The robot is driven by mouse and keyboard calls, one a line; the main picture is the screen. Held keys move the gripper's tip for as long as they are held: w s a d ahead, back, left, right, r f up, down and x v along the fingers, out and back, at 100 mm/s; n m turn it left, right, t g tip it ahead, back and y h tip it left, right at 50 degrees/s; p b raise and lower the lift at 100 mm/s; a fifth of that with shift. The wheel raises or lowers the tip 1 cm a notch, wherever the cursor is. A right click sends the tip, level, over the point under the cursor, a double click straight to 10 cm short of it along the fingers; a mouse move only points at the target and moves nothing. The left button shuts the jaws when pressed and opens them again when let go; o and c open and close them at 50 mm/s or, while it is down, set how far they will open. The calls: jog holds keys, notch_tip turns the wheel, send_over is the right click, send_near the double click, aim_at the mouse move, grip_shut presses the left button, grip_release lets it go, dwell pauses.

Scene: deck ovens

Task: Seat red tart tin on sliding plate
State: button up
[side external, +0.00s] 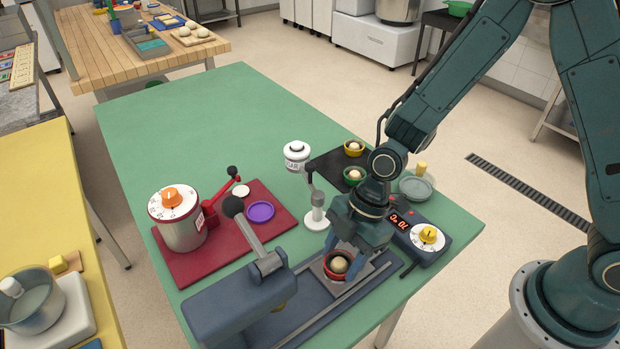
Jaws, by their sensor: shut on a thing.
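The red tart tin (335,280) holds a pale dough ball (338,265). It is at the grey sliding plate (317,270), which lies on the blue railed base of the press. My gripper (345,253) points down over the tin, shut on it, with its fingers at the tin's far rim and sides. The tin looks upright and within the plate's outline. Whether its bottom touches the plate cannot be told from this view.
The press head and lever (250,295) stand just left of the tin. A white lamp-like stand (316,215) is behind it. A digital controller (422,238) is close at right. A dark mat with yellow and green tins (355,175) lies behind. The green table's far left is clear.

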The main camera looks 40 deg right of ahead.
jog(key=shift+f, duration=0.1)
jog(key=o, duration=0.7)
jog(key=shift+r, duration=0.2)
jog(key=v, duration=1)
jog(key=shift+d+r, duration=0.25)
dwell(0.5)
dwell(0.4)
